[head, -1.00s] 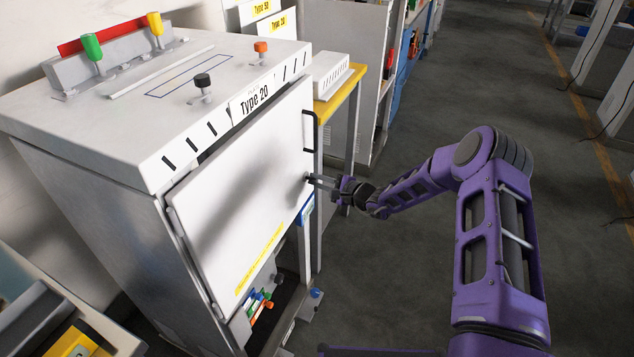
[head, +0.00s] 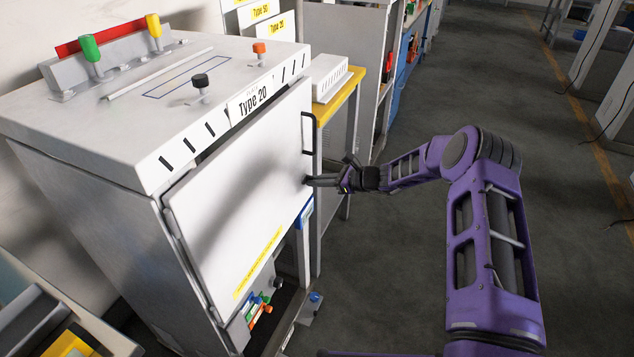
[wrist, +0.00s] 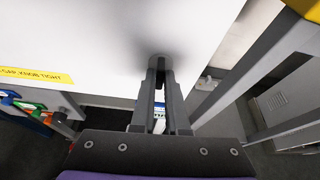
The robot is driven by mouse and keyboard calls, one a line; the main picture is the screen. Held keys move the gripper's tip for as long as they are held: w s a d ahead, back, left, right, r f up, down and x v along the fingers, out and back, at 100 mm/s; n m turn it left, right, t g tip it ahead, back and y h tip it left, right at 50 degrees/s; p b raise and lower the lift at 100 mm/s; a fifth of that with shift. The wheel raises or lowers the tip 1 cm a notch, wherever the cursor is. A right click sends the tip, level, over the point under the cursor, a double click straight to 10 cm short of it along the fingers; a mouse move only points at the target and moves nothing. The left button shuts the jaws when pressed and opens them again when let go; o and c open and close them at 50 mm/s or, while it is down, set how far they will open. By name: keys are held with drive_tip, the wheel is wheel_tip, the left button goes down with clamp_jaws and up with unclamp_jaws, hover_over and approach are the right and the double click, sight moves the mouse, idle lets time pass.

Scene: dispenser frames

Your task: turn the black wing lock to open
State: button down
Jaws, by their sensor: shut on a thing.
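My gripper (head: 314,181) reaches in from the right to the white door (head: 245,185) of the "Type 20" cabinet. It is shut on the black wing lock (wrist: 160,63), low near the door's right edge. In the wrist view, my gripper (wrist: 161,80) has both fingers around the small dark lock, just in front of the door face. Most of the lock is hidden between the fingers, so its exact angle is hard to tell.
A black door handle (head: 307,132) stands out just above my gripper. A yellow-topped table (head: 342,97) with a white box (head: 330,76) is close behind on the right. Coloured knobs (head: 259,305) sit below the door. The floor to the right is clear.

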drive_tip(key=shift+m, duration=0.4)
idle(0.3)
drive_tip(key=c, duration=0.9)
unclamp_jaws()
drive_tip(key=shift+d, duration=0.15)
drive_tip(key=v, duration=1.7)
drive_tip(key=shift+w+d+r, duration=0.15)
drive_tip(key=shift+w+d, duration=0.05)
drive_tip(key=shift+g, duration=0.3)
